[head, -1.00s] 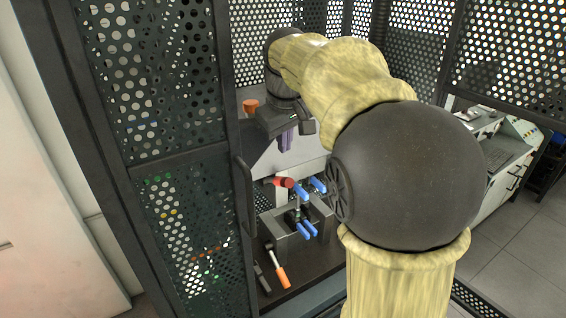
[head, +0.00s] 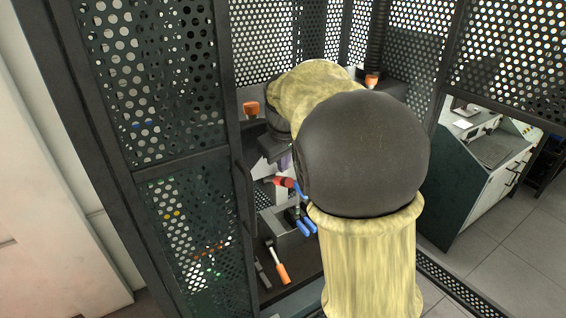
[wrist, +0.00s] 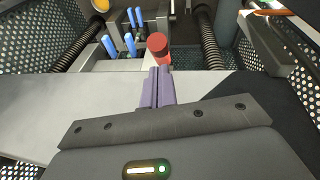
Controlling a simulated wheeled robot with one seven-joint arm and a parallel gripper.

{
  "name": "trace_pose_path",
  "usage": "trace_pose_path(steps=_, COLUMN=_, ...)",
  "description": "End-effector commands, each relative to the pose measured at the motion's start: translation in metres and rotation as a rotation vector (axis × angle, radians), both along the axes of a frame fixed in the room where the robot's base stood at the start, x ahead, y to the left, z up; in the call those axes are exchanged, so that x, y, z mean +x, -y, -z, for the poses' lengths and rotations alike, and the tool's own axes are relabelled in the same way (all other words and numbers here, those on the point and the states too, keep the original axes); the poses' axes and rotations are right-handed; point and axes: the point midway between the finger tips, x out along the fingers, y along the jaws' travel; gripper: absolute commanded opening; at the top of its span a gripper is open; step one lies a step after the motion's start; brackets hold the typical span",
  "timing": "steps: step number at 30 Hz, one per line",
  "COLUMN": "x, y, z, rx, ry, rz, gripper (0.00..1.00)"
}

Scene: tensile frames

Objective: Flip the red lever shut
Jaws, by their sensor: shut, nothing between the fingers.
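The red lever (head: 284,182) shows in the head view as a short red handle left of my arm, above blue-handled clamps. In the wrist view the red lever (wrist: 157,46) has its round end just beyond my fingertips, a little to the left. My gripper (wrist: 160,72) is shut and empty, its purple fingers pressed together and pointing towards the lever. Whether the fingertips touch the lever I cannot tell. In the head view my gripper (head: 284,160) is mostly hidden behind my arm.
Blue clamp handles (wrist: 111,45) stand left of the lever. An orange-handled tool (head: 282,272) lies on the dark bench floor. Perforated dark panels (head: 185,230) and frame posts enclose the space. A ribbed black column (wrist: 205,35) stands right of the lever in the wrist view.

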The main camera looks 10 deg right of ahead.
Motion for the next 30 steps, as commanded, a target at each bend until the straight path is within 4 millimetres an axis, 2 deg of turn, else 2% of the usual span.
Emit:
trace_pose_path(steps=6, x=0.006, y=0.001, z=0.018, rx=0.0, ry=-0.001, rz=0.0, gripper=0.0)
trace_pose_path(steps=20, x=0.006, y=0.001, z=0.021, rx=0.001, ry=0.004, rz=0.0, gripper=0.0)
trace_pose_path(steps=30, x=0.006, y=-0.004, z=0.031, rx=0.016, ry=0.049, rz=-0.012, gripper=0.0)
